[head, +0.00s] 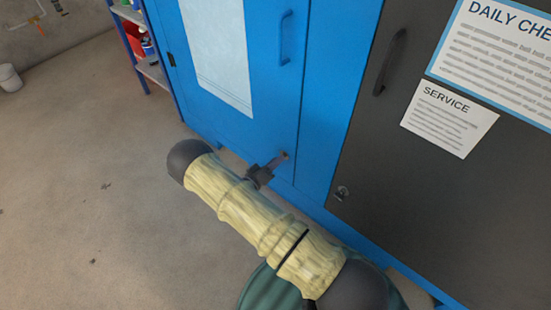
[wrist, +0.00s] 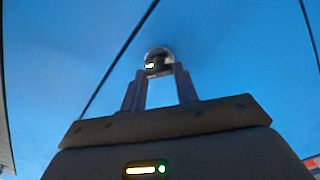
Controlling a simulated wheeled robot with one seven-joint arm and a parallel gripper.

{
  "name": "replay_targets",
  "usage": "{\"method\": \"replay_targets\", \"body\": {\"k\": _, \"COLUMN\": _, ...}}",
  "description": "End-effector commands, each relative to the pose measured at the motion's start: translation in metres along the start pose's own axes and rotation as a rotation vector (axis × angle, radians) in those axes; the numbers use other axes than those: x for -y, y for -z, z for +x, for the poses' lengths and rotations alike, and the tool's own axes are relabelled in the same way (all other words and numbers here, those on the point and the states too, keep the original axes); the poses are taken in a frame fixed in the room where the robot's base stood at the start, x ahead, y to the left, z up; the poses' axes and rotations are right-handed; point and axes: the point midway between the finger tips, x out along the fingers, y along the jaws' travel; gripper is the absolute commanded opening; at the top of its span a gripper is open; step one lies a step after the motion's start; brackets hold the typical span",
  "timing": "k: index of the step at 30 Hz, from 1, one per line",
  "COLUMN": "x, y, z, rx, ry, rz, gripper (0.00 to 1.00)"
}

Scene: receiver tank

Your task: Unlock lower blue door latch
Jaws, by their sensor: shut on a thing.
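The blue door (head: 233,70) is shut, with a blue handle (head: 285,38) high up and a large pale sheet on it. In the wrist view the lower latch (wrist: 157,62) is a round dark knob with a bright rim on the blue surface, beside a dark seam. My gripper (wrist: 158,75) has its two fingertips at the latch, one on each side, shut on it. In the head view my gripper (head: 282,158) reaches the low part of the blue door near its right edge. There the fingers largely hide the latch, and its turn angle cannot be told.
A dark grey door (head: 440,190) with a black handle (head: 390,62), its own lower latch (head: 342,193) and posted papers stands right of the blue door. A shelf (head: 152,72) stands at the left. The left floor is clear apart from a white bucket (head: 9,78).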

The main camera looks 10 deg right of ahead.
Motion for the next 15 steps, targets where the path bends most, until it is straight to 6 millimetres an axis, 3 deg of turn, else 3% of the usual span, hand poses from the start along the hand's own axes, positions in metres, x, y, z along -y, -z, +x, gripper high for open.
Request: {"method": "replay_targets", "body": {"k": 15, "x": 0.0041, "y": 0.0050, "z": -0.0028, "rx": -0.011, "ry": 0.008, "rz": -0.461, "gripper": 0.07}}
